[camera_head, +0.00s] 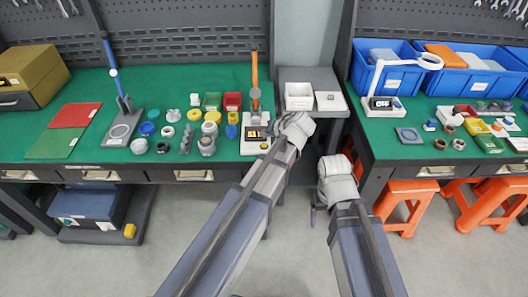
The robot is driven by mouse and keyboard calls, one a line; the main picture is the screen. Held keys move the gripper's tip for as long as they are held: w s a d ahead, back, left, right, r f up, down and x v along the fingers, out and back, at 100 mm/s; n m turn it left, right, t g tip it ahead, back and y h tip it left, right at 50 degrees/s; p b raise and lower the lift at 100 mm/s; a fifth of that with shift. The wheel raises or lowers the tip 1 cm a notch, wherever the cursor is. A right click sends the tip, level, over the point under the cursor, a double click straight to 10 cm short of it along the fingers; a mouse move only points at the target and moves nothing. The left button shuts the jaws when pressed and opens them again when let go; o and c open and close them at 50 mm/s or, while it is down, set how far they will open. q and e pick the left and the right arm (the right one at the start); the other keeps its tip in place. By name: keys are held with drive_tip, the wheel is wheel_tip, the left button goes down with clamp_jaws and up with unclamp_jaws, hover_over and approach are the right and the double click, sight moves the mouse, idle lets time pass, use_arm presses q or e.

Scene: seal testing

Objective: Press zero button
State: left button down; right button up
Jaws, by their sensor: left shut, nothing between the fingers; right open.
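A tester with an upright orange handle (255,72) stands at the right end of the left green bench. Its pale base (249,149) carries a small dark display with orange digits (254,133), too small to read. A small yellowish spot (264,146) shows below the display; I cannot tell whether it is the zero button. My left gripper (276,131) is shut and empty, just right of the display, partly hidden by its own wrist. Contact cannot be told. My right gripper (316,203) is open and empty, low in the gap between the benches, mostly hidden by its wrist.
Several rings and small parts crowd the bench left of the tester. A white tray (299,103) and a small white box (330,105) sit on a grey stand behind. A white device (382,104) with a display and blue bins (380,75) are on the right bench. Orange stools (407,193) stand below.

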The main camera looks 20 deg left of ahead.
use_arm(q)
drive_tip(key=shift+f+b, duration=0.75)
drive_tip(key=shift+f, duration=0.55)
use_arm(e)
drive_tip(key=shift+f, duration=1.3)
use_arm(q)
drive_tip(key=shift+f, duration=0.1)
use_arm(e)
drive_tip(key=shift+f, duration=0.1)
use_arm(q)
drive_tip(key=shift+f+b, duration=0.25)
drive_tip(key=shift+b, duration=0.15)
use_arm(e)
drive_tip(key=shift+f, duration=0.25)
use_arm(q)
drive_tip(key=shift+f+b, duration=0.35)
drive_tip(key=shift+f, duration=0.05)
use_arm(e)
drive_tip(key=shift+f, duration=0.4)
use_arm(q)
drive_tip(key=shift+r, duration=0.1)
drive_tip(key=shift+r+p, duration=0.75)
drive_tip(key=shift+p, duration=0.05)
use_arm(e)
drive_tip(key=shift+r, duration=0.8)
drive_tip(key=shift+r, duration=0.1)
